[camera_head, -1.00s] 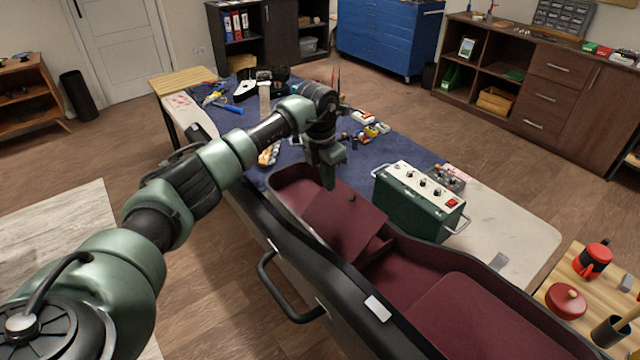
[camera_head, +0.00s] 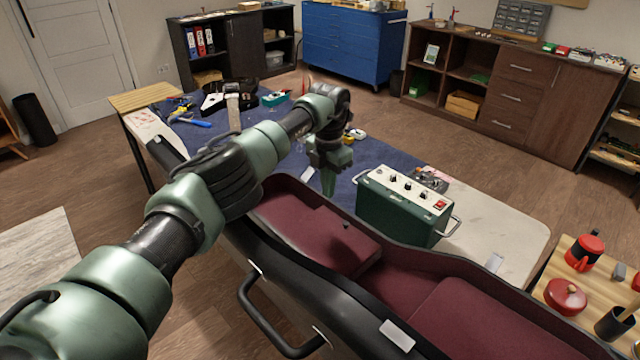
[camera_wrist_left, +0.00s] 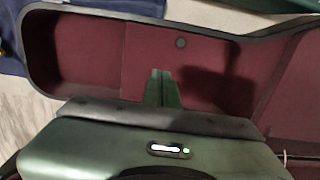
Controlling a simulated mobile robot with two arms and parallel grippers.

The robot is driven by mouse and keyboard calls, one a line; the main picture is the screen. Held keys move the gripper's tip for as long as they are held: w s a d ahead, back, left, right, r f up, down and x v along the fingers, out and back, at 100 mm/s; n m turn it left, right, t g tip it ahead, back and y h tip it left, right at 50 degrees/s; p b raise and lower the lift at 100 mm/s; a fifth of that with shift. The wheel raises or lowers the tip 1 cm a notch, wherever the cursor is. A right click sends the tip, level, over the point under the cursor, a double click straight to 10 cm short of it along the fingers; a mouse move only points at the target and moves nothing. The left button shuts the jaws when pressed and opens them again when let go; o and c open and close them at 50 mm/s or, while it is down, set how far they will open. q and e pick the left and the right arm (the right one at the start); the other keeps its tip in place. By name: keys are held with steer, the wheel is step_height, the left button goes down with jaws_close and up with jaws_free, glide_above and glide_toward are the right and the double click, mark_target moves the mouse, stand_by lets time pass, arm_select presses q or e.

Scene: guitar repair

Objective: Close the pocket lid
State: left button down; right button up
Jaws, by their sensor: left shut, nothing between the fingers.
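The pocket lid (camera_head: 318,240) is a maroon panel with a small dark knob (camera_head: 346,226), inside the open black guitar case (camera_head: 262,262). It looks flat or nearly flat over the pocket; a small remaining gap cannot be ruled out. In the left wrist view the lid (camera_wrist_left: 205,70) and knob (camera_wrist_left: 181,42) show beyond the fingers. My left gripper (camera_head: 328,188) points down at the lid's far side, shut and empty, apparently above it. Its closed fingers (camera_wrist_left: 161,80) overlap the lid in the wrist view; contact cannot be told. My right gripper is out of view.
A green amplifier box (camera_head: 402,208) stands on the table just behind the case. Tools (camera_head: 190,115) and small parts lie on the blue mat. The case's raised rim surrounds the lid.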

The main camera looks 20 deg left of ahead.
arm_select(q)
steer(key=shift+d, duration=0.3)
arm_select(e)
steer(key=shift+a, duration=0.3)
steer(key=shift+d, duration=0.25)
arm_select(q)
step_height(320, 180, up, 8)
steer(key=b, duration=0.1)
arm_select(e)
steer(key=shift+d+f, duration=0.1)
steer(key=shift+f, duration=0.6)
arm_select(q)
steer(key=shift+s+f, duration=0.1)
steer(key=shift+f, duration=0.1)
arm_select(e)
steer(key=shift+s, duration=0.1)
